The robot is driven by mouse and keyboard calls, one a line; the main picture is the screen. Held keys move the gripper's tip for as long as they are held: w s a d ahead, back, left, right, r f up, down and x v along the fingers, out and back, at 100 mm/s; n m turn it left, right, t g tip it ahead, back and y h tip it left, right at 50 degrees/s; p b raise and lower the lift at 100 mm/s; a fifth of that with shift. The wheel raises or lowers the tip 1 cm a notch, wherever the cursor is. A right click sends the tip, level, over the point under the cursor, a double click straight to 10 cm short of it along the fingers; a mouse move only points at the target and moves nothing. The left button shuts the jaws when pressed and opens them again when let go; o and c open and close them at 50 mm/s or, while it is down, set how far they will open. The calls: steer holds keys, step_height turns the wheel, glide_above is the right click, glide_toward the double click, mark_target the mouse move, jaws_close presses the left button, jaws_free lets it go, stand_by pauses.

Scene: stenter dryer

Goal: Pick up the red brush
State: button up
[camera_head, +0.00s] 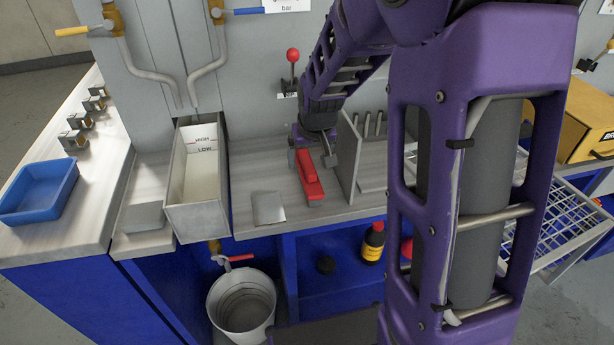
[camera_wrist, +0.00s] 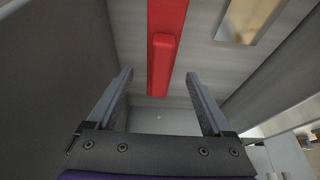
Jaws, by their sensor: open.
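The red brush (camera_head: 309,178) lies on the grey worktop, left of an upright grey panel. In the wrist view the brush (camera_wrist: 165,62) runs down from the top edge, with a raised red block on it. My gripper (camera_head: 311,160) is over the brush's far end in the head view. In the wrist view my gripper (camera_wrist: 158,76) is open, one finger to each side of the brush's line. Nothing is held between the fingers. The gap in height between fingers and brush is hard to tell.
The grey panel (camera_head: 350,162) and a rack of rods stand close to the right of my gripper. A metal plate (camera_head: 268,207) lies to the left, beside an open trough (camera_head: 197,205). A red-knobbed lever (camera_head: 293,56) is on the wall behind. A bucket (camera_head: 241,303) stands below.

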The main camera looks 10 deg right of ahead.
mark_target(308, 163)
steer(key=b+x, duration=0.1)
steer(key=x, duration=0.2)
steer(key=shift+w+f, duration=0.15)
steer(key=shift+f, duration=0.05)
steer(key=shift+r, duration=0.1)
jaws_close()
